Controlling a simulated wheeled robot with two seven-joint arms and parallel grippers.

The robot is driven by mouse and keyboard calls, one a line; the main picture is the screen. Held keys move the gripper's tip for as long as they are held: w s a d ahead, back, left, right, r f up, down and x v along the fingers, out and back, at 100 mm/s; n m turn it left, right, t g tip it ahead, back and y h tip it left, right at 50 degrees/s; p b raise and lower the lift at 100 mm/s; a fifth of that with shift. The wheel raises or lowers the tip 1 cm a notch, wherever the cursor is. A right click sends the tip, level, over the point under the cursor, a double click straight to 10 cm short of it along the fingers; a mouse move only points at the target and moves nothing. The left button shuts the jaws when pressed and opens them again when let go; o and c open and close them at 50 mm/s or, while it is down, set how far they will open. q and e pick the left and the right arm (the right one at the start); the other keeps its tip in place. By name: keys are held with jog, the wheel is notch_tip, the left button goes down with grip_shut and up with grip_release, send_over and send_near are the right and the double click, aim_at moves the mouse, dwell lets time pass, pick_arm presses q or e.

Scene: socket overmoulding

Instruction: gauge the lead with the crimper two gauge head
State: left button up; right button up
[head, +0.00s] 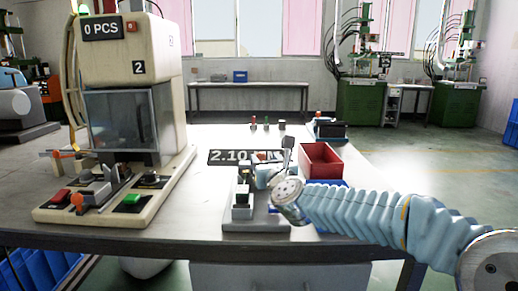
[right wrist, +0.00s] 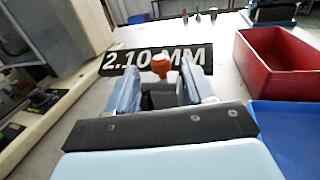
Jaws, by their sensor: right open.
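A gauge readout (head: 228,157) on the table reads 2.10 MM; it also fills the top middle of the right wrist view (right wrist: 115,62). My right gripper (head: 272,172) is over the grey fixture (head: 250,226) in front of the readout. In the right wrist view its two fingers (right wrist: 161,76) are open, with an orange-red knob (right wrist: 161,64) and a dark grey part between them. I cannot tell whether the fingers touch these. The crimper marked 2 (head: 125,45) stands at the left, its counter showing 0 PCS. I cannot clearly make out a lead. My left gripper is out of view.
A red bin (head: 320,160) stands right of the gripper, with a blue tray (right wrist: 290,130) before it. Several small coloured-top pieces (head: 267,123) and a dark box (head: 330,129) sit at the back. Table space between crimper and fixture is clear.

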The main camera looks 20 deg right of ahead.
jog(key=w+p, duration=0.1)
jog(key=w, duration=0.5)
jog(key=shift+w, duration=0.4)
jog(key=shift+c, duration=0.4)
grip_shut()
